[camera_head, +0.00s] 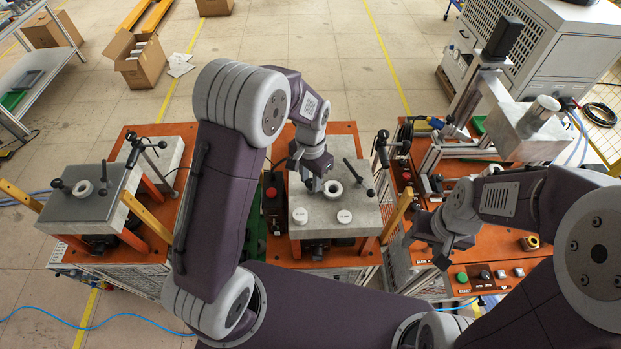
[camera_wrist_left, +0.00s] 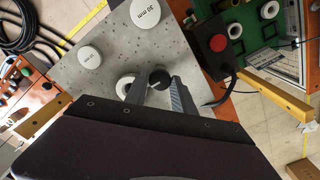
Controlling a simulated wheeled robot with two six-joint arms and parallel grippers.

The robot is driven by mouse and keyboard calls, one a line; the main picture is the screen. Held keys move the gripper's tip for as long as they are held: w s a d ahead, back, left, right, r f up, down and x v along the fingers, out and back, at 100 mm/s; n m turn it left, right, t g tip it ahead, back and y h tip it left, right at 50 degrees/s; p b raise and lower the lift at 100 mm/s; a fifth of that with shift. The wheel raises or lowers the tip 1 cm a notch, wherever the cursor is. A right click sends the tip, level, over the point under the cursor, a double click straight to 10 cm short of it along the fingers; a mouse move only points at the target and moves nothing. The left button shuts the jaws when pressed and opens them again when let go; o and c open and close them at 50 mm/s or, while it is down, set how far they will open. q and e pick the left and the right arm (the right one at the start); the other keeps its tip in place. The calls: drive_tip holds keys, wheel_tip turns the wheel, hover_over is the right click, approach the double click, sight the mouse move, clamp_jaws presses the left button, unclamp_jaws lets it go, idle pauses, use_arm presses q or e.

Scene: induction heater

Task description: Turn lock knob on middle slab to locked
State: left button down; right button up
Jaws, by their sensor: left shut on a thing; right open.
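The middle slab (camera_head: 312,220) is a grey block on an orange table in the head view, and its speckled face fills the upper middle of the left wrist view (camera_wrist_left: 110,62). My left gripper (camera_head: 312,186) reaches down to the slab's left part. In the left wrist view its fingers (camera_wrist_left: 160,88) are shut on a small round black knob (camera_wrist_left: 158,79). The gripper hides most of the knob in the head view. My right gripper (camera_head: 440,243) is open, apart from the slab, above the table with the buttons.
A white ring (camera_head: 333,188) and two white discs (camera_head: 300,215) (camera_head: 344,216) are on the middle slab. A red button box (camera_head: 271,192) stands left of it. A black-handled lever (camera_head: 361,176) rises at the right. Another slab (camera_head: 88,205) is at the left.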

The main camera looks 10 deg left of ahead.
sight(311, 183)
use_arm(q)
drive_tip(key=shift+s+f, duration=0.15)
drive_tip(key=c, duration=1.2)
unclamp_jaws()
drive_tip(key=shift+o, duration=0.7)
drive_tip(key=shift+w, duration=0.2)
wheel_tip(311, 183, up, 9)
drive_tip(key=b, duration=0.1)
